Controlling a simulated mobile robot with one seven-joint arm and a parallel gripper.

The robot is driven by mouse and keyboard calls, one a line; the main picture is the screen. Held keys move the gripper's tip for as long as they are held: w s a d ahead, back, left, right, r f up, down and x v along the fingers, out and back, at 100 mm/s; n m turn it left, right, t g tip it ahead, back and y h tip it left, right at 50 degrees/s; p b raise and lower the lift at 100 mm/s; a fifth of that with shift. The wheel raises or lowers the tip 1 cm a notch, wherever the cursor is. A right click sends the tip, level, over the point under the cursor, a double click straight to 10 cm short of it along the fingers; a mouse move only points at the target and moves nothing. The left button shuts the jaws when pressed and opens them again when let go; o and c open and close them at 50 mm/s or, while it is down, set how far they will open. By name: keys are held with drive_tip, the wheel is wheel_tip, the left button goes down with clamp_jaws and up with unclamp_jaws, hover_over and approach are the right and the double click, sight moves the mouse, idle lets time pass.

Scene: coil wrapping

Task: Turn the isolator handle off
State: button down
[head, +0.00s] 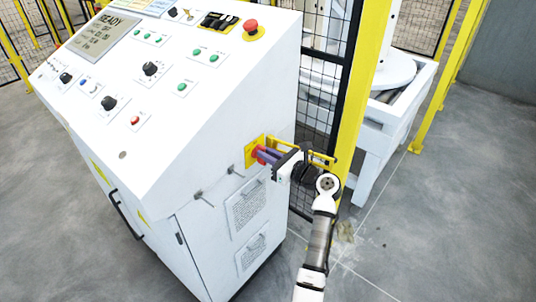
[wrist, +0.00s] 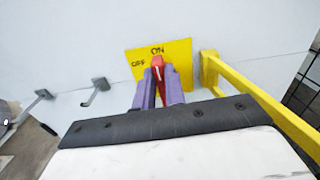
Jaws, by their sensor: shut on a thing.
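The isolator handle (wrist: 158,68) is red with a white mark, on a yellow plate (wrist: 183,54) lettered ON at the top and OFF at the left. The handle's tip points up toward ON. My gripper (wrist: 158,84) has its purple fingers on either side of the handle, shut on it. In the head view my gripper (head: 266,155) reaches the yellow plate (head: 254,153) on the side of the white console, and the red handle is mostly hidden behind the fingers.
A yellow bracket (wrist: 240,90) stands out from the wall just right of the plate. Two grey hooks (wrist: 97,88) stick out at the left. In the head view a yellow fence post (head: 358,90) rises close beside my arm. The sloped console top (head: 150,80) carries buttons and knobs.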

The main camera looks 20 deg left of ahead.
drive_tip(key=n, duration=0.3)
drive_tip(key=n+b, duration=0.1)
drive_tip(key=shift+s+a+f, duration=0.1)
drive_tip(key=shift+s+f, duration=0.1)
drive_tip(key=shift+s, duration=0.1)
drive_tip(key=n+b, duration=0.1)
drive_tip(key=n, duration=0.2)
drive_tip(key=n+b, duration=0.1)
drive_tip(key=shift+s+a+f+n+b, duration=0.1)
drive_tip(key=shift+s+f+n+b, duration=0.2)
drive_tip(key=shift+n+b, duration=0.1)
drive_tip(key=n+b, duration=0.1)
drive_tip(key=n, duration=0.1)
drive_tip(key=n+b, duration=0.2)
drive_tip(key=shift+s+f+n, duration=0.15)
drive_tip(key=shift+f+n, duration=0.15)
drive_tip(key=shift+f, duration=0.05)
drive_tip(key=n+b, duration=0.4)
drive_tip(key=shift+f, duration=0.15)
drive_tip(key=c, duration=1.5)
unclamp_jaws()
drive_tip(key=shift+o, duration=0.2)
